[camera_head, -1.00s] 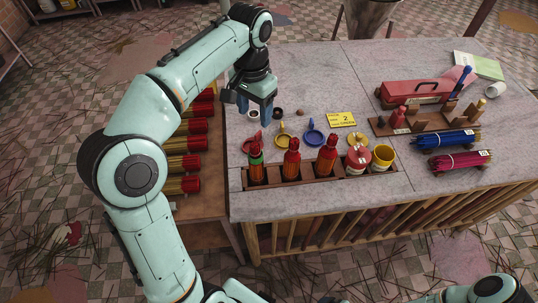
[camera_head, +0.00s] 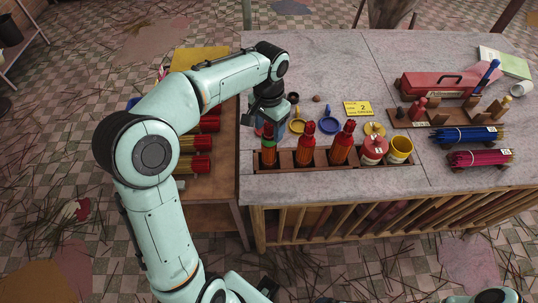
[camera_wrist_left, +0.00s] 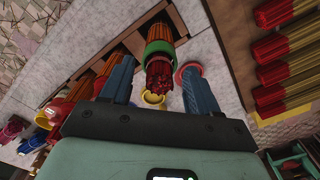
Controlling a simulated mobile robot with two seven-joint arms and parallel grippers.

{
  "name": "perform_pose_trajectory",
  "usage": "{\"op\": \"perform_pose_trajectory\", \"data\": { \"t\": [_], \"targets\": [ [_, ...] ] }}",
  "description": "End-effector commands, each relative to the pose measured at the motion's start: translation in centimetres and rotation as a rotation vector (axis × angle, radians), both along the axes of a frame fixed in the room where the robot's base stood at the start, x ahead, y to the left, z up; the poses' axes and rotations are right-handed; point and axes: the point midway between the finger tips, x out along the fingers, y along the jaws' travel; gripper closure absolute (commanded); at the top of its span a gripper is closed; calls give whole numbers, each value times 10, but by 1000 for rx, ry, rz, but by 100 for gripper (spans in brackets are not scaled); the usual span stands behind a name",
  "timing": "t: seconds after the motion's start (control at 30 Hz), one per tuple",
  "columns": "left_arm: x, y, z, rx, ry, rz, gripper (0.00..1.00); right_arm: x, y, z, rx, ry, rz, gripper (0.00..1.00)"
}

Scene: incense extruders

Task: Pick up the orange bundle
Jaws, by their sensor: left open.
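Several upright orange bundles with red tops stand in the wooden rack (camera_head: 325,163) at the table's front edge. The leftmost orange bundle (camera_head: 268,156) has a green band; it also shows in the left wrist view (camera_wrist_left: 158,55). Two more orange bundles, the middle one (camera_head: 305,152) and the right one (camera_head: 341,150), stand beside it. My left gripper (camera_head: 268,130) is open at the leftmost bundle's top. In the left wrist view its blue fingers (camera_wrist_left: 158,85) lie either side of that bundle's red end, with no clear contact. My right gripper is out of view.
A red-and-white pot (camera_head: 373,150) and a yellow cup (camera_head: 399,150) fill the rack's right part. Blue sticks (camera_head: 465,136) and magenta sticks (camera_head: 480,158) lie further right. Red-and-gold bundles (camera_head: 195,164) lie on the lower wooden surface at left.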

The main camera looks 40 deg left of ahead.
Motion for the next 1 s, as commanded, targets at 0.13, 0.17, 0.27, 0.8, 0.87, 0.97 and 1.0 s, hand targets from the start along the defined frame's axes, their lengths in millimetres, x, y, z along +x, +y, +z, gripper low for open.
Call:
{"op": "perform_pose_trajectory", "data": {
  "t": [0.13,0.17,0.27,0.8,0.87,0.97,1.0],
  "targets": [
    [0,0,-3,0,-1,0,39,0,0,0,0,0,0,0],
    [0,0,-3,0,-1,0,39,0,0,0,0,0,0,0],
    [0,0,-2,0,-1,0,46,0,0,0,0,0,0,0],
    [1,0,0,0,-3,0,100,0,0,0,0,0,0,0],
    [1,0,3,1,-4,0,100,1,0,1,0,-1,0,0],
    [1,0,12,0,-6,1,100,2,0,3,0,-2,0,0],
    [1,0,17,0,-6,1,100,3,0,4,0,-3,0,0]
  ]
}}
